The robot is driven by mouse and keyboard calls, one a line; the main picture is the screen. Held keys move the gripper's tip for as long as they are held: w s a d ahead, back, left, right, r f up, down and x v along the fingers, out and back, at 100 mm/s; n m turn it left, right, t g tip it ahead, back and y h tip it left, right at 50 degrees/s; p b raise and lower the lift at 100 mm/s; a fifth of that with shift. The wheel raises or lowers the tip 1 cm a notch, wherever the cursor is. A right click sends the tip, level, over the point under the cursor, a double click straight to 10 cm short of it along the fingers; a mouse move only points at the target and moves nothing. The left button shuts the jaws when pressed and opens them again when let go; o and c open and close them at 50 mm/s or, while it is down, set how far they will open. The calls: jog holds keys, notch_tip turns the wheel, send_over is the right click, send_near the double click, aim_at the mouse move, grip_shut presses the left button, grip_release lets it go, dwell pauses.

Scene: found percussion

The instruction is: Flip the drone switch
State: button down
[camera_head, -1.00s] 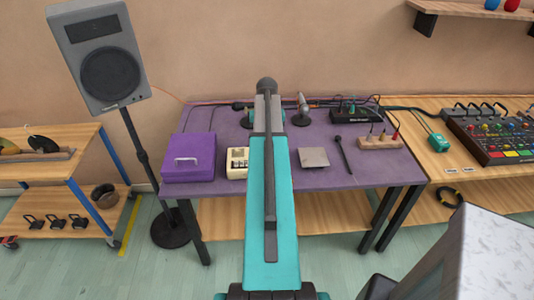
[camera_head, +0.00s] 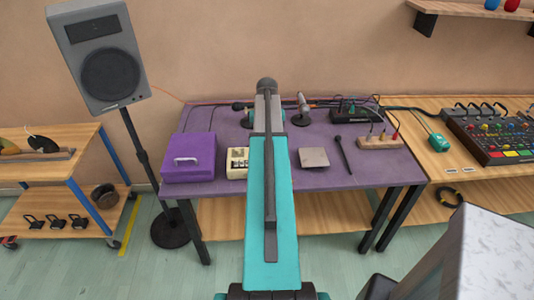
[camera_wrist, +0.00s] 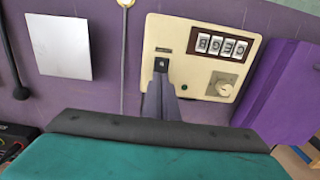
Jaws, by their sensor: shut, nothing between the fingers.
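The cream drone box (camera_wrist: 188,40) is close in the wrist view, with a small black switch (camera_wrist: 161,64), a row of lettered tiles, a round knob and a small green lamp on its face. The box (camera_head: 236,168) also shows on the purple table in the head view, partly hidden behind my arm. My gripper (camera_wrist: 162,82) is shut and empty. Its fingertips are at the lower edge of the switch in the wrist view; I cannot tell whether they touch it. Whether the switch is up or down is unclear.
A purple case (camera_head: 188,158) stands close beside the box. A pale square plate (camera_head: 313,158) and a black mallet (camera_head: 343,155) lie to the right. A wooden block with plugs (camera_head: 380,142) and microphones (camera_head: 302,108) stand farther back on the purple table (camera_head: 320,180).

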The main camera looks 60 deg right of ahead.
jog(key=shift+f+b, duration=0.3)
jog(key=shift+f, duration=0.5)
dwell(0.8)
jog(key=shift+r, duration=0.1)
notch_tip(320, 180, up, 7)
jog(key=p, duration=0.4)
dwell(0.8)
jog(key=shift+s, duration=0.1)
dwell(0.5)
